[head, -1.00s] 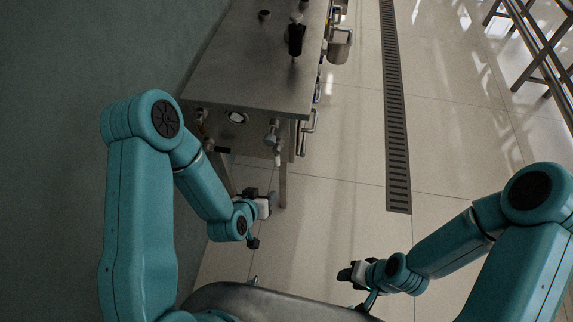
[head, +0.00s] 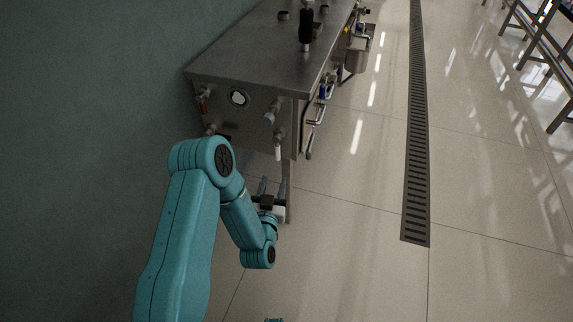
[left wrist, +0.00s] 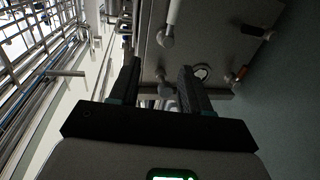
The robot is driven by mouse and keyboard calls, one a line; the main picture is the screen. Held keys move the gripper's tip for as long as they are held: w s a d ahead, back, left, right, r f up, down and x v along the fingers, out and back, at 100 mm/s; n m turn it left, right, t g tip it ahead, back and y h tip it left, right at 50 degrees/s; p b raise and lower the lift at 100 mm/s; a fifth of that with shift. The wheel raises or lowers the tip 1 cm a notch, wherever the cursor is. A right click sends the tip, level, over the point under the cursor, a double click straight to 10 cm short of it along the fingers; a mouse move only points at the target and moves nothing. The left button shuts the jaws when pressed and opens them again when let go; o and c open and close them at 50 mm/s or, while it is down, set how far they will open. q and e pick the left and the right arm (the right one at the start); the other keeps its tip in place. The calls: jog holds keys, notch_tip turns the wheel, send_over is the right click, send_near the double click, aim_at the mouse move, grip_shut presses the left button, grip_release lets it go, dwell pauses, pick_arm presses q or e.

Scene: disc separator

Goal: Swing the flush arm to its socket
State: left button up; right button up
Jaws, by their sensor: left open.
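The end face of a steel bench (head: 255,80) carries several fittings. A knobbed fitting with a white tube (head: 278,152) hangs down near its right corner; it may be the flush arm, but I cannot tell for sure. Beside and above it is a pale-ended stub (head: 270,117). I cannot tell which fitting is the socket. My left gripper (head: 272,187) is open and empty below the white tube, apart from it. In the left wrist view its two fingers (left wrist: 159,70) are spread, with a white rod (left wrist: 174,12) and its round joint beyond them. My right gripper is out of view.
A round port (head: 239,98) and a fitting with an orange part (head: 203,97) are on the same face. A bench leg (head: 290,190) stands close beside my left gripper. A dark wall (head: 90,90) is at left.

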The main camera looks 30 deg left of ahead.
pick_arm(q)
notch_tip(320, 180, down, 2)
jog(key=a+b, duration=0.1)
jog(key=b, duration=0.2)
send_near(277, 149)
jog(key=x, duration=0.9)
jog(key=shift+w+a, duration=0.1)
jog(key=shift+w, duration=0.05)
grip_shut()
